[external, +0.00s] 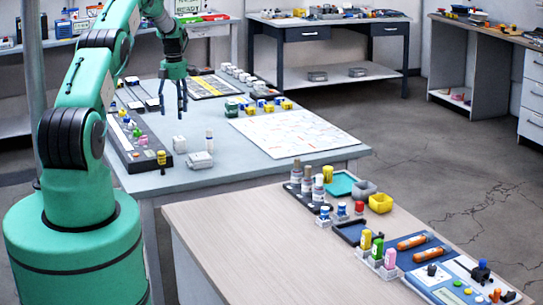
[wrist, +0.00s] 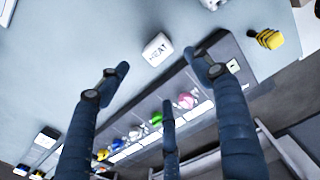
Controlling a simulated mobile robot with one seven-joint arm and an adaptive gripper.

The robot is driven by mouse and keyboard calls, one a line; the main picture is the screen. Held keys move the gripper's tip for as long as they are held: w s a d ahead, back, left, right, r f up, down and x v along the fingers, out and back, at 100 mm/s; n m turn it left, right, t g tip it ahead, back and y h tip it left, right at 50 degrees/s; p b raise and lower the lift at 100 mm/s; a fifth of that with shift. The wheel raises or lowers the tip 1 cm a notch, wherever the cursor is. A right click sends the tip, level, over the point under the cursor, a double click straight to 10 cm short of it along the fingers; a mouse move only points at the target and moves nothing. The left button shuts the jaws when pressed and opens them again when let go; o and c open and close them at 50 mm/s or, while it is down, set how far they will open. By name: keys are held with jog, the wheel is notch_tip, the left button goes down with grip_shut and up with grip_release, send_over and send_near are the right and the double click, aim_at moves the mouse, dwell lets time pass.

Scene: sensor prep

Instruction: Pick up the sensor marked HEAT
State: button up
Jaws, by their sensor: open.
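The sensor marked HEAT (wrist: 157,50) is a small white block with rounded edges. It lies on the grey-blue table in the wrist view, label facing up. In the external view it appears to be the small white block (external: 179,144), though its label cannot be read there. My gripper (external: 174,111) points down above the table with its fingers spread and empty. In the wrist view the fingers of my gripper (wrist: 158,74) are apart, and the sensor shows beyond and between their tips, not touched.
A dark strip with coloured knobs (wrist: 140,131) lies close beside the sensor. A yellow piece (wrist: 265,39) is at the strip's end. A grey box (external: 200,160) and white sheet (external: 290,132) share the table. A wooden table (external: 235,225) with many parts stands in front.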

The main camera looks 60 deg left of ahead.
aim_at(178, 138)
notch_tip(178, 138, down, 8)
jog(key=shift+f+b, duration=0.15)
jog(key=shift+b, duration=0.15)
dwell(0.4)
jog(key=shift+w+f+b, duration=0.1)
jog(key=shift+f+b, duration=0.2)
jog(key=shift+f, duration=2.3)
jog(key=c, duration=1.4)
